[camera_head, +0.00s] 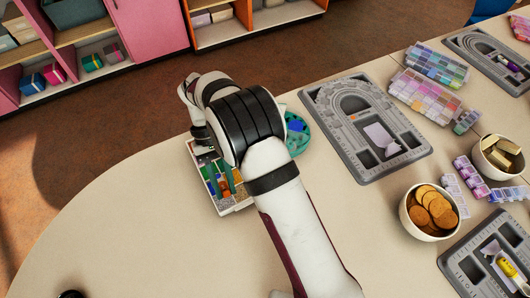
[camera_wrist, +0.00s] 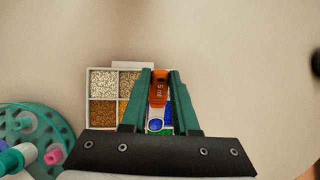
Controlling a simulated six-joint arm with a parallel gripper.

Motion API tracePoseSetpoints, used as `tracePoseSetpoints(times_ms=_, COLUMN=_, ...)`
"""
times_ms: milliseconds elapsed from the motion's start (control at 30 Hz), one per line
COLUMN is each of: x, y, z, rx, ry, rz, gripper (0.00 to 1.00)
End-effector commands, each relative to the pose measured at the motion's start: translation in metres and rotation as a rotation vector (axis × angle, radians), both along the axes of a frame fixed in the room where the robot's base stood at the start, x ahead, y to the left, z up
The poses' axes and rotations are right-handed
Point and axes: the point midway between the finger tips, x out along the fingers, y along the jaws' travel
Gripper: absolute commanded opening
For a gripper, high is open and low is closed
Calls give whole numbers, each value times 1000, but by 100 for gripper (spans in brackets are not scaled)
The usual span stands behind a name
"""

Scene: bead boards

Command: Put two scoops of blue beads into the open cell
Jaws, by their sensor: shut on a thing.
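My gripper (camera_wrist: 159,76) has green fingers and is shut on an orange scoop (camera_wrist: 158,90) marked "5 ml". The scoop is over the right part of a pale bead box (camera_wrist: 87,97). Its round bowl end looks blue inside; I cannot tell whether beads fill it or show beneath. The box has several cells with pale, gold, brown, green and blue beads. Blue beads (camera_wrist: 168,122) show beside the bowl, partly hidden by a finger. In the head view the box (camera_head: 238,208) is under my arm, which hides much of it. I cannot tell which cell is the open cell.
A round teal holder (camera_head: 301,143) stands right of the box, partly behind my arm. Further right are a grey board (camera_head: 340,135), clear bead cases (camera_head: 425,95) and a bowl of brown discs (camera_head: 418,229). The table (camera_head: 120,215) left of the box is clear.

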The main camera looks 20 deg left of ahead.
Motion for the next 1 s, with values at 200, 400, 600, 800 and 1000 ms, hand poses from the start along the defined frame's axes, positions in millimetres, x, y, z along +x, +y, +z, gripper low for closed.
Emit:
tracePoseSetpoints(times_ms=200, x=-13, y=2, z=-15, rx=-17, ry=-15, rz=37, gripper=0)
tracePoseSetpoints(times_ms=400, x=-15, y=-1, z=0, rx=-17, ry=-15, rz=36, gripper=0)
tracePoseSetpoints(times_ms=600, x=-22, y=-8, z=12, rx=47, ry=-77, rz=36, gripper=0)
tracePoseSetpoints(times_ms=800, x=-33, y=-19, z=9, rx=223, ry=-254, rz=29, gripper=0)
tracePoseSetpoints(times_ms=1000, x=-37, y=-23, z=15, rx=331, ry=-360, rz=27, gripper=0)
